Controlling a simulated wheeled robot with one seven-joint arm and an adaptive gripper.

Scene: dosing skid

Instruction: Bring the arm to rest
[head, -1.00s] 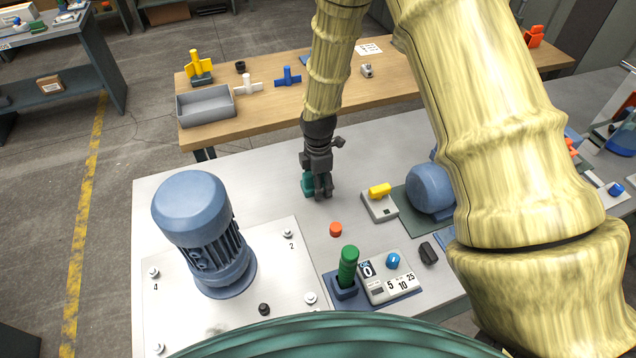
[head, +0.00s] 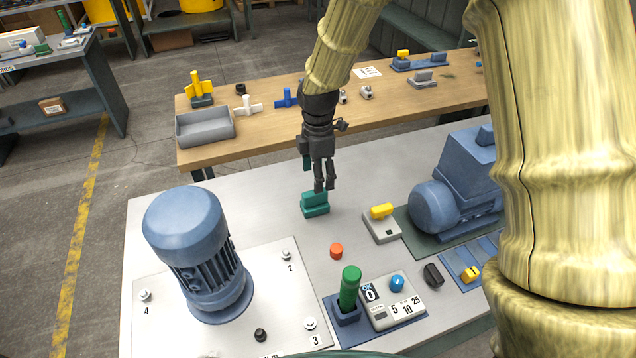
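My gripper (head: 324,188) hangs down from my yellowish arm, just above and behind a small teal block (head: 314,205) on the grey table. The fingertips look apart from the block, and nothing shows between them. The fingers appear close together, but their gap is too small to judge. My arm's large links cover the right side of the head view.
A blue motor (head: 186,240) stands on a white plate at left. A green-handled lever (head: 349,288), an orange button (head: 336,251), a yellow-topped box (head: 382,225) and a blue pump (head: 455,190) stand nearby. Behind is a wooden bench (head: 270,128).

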